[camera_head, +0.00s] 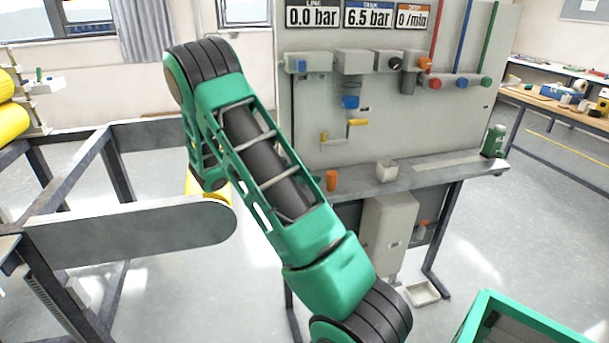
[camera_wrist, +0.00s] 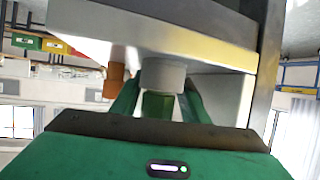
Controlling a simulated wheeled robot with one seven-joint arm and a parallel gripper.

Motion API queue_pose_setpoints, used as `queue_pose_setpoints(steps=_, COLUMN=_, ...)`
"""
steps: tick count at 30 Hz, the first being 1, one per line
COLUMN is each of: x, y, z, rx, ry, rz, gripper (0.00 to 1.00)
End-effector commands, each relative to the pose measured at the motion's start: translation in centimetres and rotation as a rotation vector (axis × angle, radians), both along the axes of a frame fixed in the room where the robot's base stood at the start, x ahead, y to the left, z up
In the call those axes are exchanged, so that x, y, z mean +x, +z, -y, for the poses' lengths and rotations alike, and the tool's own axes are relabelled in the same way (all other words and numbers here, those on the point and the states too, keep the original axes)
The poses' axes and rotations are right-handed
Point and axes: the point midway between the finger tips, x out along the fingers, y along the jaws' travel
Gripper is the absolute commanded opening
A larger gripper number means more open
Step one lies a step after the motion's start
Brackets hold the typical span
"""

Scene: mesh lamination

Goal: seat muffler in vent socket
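My gripper (camera_wrist: 162,92) shows only in the wrist view; its two green fingers point away from the camera. A short pale grey cylinder (camera_wrist: 163,74) is at the fingertips, against a grey-white slab. A dark green piece (camera_wrist: 157,104) sits between the fingers, in line with the cylinder. I cannot tell which of these is the muffler or the vent socket, or whether the fingers touch either. An orange cylinder (camera_wrist: 114,80) stands just left of the fingers. In the head view my arm runs down to the lower edge, and my gripper is out of frame.
The grey panel (camera_head: 400,120) carries valves and gauge displays. A grey box (camera_head: 388,238) hangs below. A green crate (camera_head: 535,325) is lower right; a roller frame (camera_head: 130,230) is left.

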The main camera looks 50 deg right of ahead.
Motion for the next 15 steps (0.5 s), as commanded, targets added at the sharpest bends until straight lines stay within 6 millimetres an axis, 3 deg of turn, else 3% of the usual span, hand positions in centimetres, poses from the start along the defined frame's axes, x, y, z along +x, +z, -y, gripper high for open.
queue_pose_setpoints(steps=11, x=0.0, y=1.4, z=0.1, rx=-0.004, ry=-0.001, rz=0.007, gripper=0.41)
queue_pose_setpoints(steps=15, x=0.8, y=2.3, z=-2.0, rx=-0.004, ry=0.004, rz=0.005, gripper=0.41)
